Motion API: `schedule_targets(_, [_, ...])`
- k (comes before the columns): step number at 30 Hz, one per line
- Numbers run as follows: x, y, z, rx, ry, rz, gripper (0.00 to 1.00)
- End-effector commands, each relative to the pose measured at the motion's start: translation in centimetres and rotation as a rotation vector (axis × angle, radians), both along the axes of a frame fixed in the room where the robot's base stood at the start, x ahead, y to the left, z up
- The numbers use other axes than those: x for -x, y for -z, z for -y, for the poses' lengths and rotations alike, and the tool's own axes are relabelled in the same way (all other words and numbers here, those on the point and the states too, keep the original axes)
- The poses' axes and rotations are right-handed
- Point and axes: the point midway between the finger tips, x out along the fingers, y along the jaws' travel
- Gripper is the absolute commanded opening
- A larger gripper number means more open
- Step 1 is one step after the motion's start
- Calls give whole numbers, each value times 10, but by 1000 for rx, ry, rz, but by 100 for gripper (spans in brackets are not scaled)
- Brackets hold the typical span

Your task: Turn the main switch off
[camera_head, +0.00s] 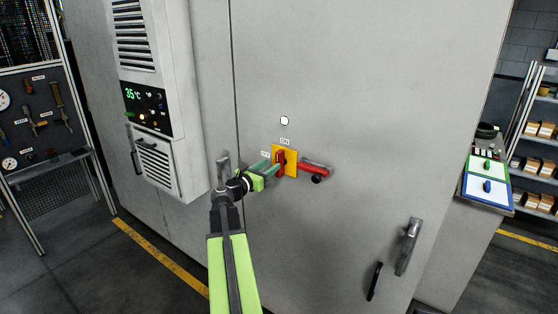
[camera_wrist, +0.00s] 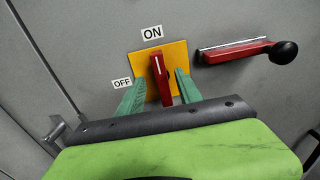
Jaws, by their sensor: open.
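The main switch is a red handle (camera_wrist: 160,78) on a yellow plate (camera_wrist: 177,54) on the grey cabinet door. It also shows in the head view (camera_head: 281,160). The handle stands nearly upright, its top towards the ON label (camera_wrist: 152,33) above the plate. The OFF label (camera_wrist: 122,83) is left of the plate. My gripper (camera_wrist: 158,88) is open, with one green finger on each side of the red handle. In the head view my gripper (camera_head: 272,168) reaches the switch from the left. I cannot tell whether either finger touches the handle.
A red lever with a black knob (camera_wrist: 284,53) sits right of the switch. A white round lamp (camera_head: 285,121) is above it. A door handle (camera_head: 408,246) is lower right, and a cooling unit (camera_head: 158,95) juts out at left. Shelves (camera_head: 540,140) stand far right.

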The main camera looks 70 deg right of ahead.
Motion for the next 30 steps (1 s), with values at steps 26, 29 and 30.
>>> schedule_targets(26, [17, 0, 67, -1, -2, 1, 20])
schedule_targets(29, [17, 0, 67, -1, -2, 1, 6])
schedule_targets(30, [17, 0, 67, -1, -2, 1, 1])
